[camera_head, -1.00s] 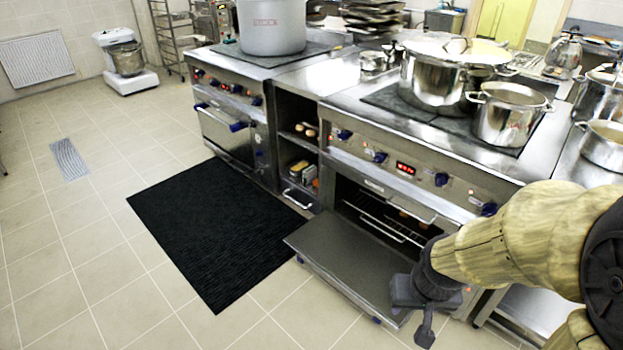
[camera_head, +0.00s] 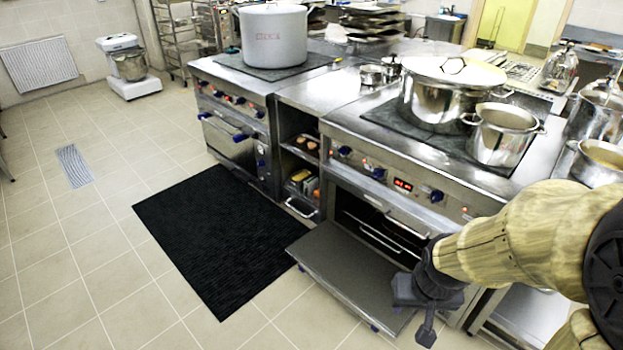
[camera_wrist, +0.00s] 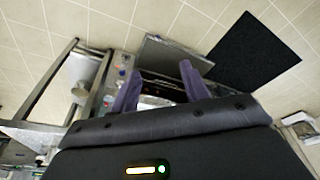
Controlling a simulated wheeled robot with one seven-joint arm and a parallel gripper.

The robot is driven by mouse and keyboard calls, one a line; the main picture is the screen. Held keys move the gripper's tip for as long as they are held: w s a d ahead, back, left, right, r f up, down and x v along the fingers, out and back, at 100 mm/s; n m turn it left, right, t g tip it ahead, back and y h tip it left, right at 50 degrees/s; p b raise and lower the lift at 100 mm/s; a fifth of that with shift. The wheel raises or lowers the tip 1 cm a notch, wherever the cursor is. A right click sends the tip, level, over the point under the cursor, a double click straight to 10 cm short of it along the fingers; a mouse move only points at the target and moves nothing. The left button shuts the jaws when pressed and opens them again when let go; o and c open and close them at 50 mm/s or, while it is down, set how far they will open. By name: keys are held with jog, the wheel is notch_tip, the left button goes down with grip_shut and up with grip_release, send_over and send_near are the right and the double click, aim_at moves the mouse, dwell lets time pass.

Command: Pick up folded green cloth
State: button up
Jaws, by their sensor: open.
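I cannot make out a folded green cloth in either view. My gripper (camera_head: 426,322) hangs in front of the open oven, over the right end of its lowered door in the head view. In the wrist view, the two purple-grey fingers of my gripper (camera_wrist: 160,70) stand apart with nothing visible between them. The open oven door (camera_head: 345,277) shows beyond the fingers in the wrist view (camera_wrist: 172,55).
Steel pots (camera_head: 503,133) stand on the right range, and a large pot (camera_head: 273,35) on the left one. Small items lie on open shelves (camera_head: 300,183) between the ranges. A black mat (camera_head: 222,240) lies on the floor.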

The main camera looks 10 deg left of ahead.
jog(key=w+p+v, duration=0.2)
jog(key=p+v, duration=0.4)
jog(key=v, duration=0.2)
jog(key=shift+r+p, duration=0.4)
jog(key=shift+r, duration=0.1)
jog(key=shift+c, duration=1.1)
